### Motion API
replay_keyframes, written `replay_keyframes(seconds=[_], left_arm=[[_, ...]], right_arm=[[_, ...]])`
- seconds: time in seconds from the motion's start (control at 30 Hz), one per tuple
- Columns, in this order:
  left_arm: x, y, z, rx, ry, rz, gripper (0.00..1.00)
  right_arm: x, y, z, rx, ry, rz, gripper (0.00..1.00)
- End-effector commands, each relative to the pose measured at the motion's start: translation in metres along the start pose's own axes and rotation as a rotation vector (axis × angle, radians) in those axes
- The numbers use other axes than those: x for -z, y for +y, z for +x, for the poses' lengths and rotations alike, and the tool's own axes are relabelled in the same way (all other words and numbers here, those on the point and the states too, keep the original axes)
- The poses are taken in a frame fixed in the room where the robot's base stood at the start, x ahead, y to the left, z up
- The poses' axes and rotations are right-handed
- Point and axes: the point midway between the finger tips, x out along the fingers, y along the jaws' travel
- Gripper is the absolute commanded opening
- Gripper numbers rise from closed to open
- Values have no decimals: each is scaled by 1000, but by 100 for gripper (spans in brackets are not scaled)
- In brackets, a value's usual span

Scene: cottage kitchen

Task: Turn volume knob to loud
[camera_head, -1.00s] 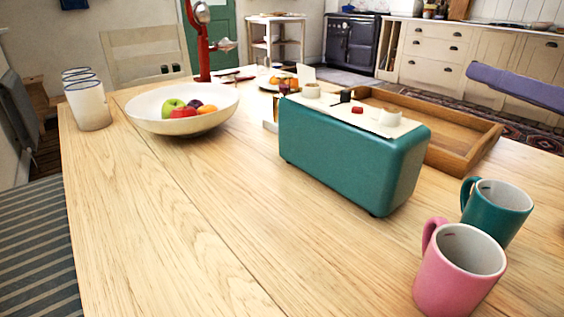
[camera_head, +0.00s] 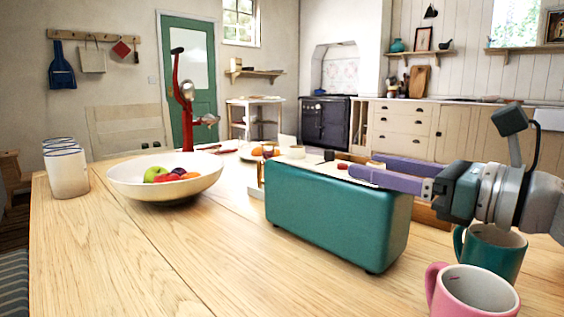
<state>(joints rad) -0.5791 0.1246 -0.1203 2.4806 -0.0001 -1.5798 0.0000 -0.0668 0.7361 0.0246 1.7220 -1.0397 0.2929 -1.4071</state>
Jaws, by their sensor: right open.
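A teal radio (camera_head: 335,222) stands on the wooden table, with a cream top seen almost edge-on. On its top are a white knob (camera_head: 296,152), a black knob (camera_head: 329,155), a small red button (camera_head: 342,166) and a cream knob (camera_head: 375,164) towards the right end. I cannot read markings that tell which is the volume knob. My right gripper (camera_head: 364,166) reaches in from the right, with two purple fingers apart over the right part of the radio's top, close to the cream knob. Contact cannot be made out. My left gripper is out of view.
A teal mug (camera_head: 490,252) and a pink mug (camera_head: 472,292) stand below my right arm. A wooden tray (camera_head: 430,216) lies behind the radio. A white fruit bowl (camera_head: 165,180) and white cups (camera_head: 67,172) stand at left. The front-left tabletop is clear.

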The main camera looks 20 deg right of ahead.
Motion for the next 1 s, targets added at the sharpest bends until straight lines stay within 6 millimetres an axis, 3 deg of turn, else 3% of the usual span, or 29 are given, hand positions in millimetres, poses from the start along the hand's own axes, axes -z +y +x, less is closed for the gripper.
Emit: replay_keyframes(seconds=[0.4,0.9,1.0], left_arm=[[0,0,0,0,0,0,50],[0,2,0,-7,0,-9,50],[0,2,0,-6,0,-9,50]], right_arm=[[0,0,8,0,0,0,62],[0,0,8,0,0,0,7],[0,0,8,0,0,0,0]])
